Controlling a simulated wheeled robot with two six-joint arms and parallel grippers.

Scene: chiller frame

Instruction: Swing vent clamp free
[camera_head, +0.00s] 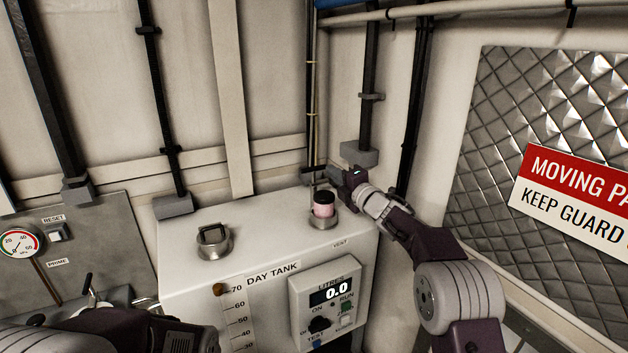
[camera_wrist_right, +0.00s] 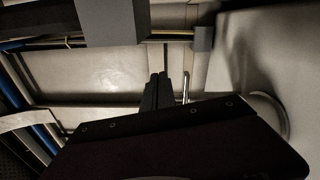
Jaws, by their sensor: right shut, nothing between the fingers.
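The vent (camera_head: 323,212) stands on top of the white day tank (camera_head: 185,268), near the "VENT" label in the head view. It has a silvery collar with a pink, dark-topped cylinder in it. A separate clamp part cannot be made out clearly. My right gripper (camera_head: 322,174) is above and just behind the vent, its fingers shut and empty. In the right wrist view its dark fingers (camera_wrist_right: 160,91) are together, with a thin metal rod (camera_wrist_right: 186,88) beside them on the right. Contact with the rod cannot be told.
A second metal fitting with a black handle (camera_head: 212,242) stands left on the tank top. A control box (camera_head: 327,300) reading 0.0 is on the tank's front. Dark pipes and wall rails run close behind. A diamond-patterned guard (camera_head: 500,150) stands to the right.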

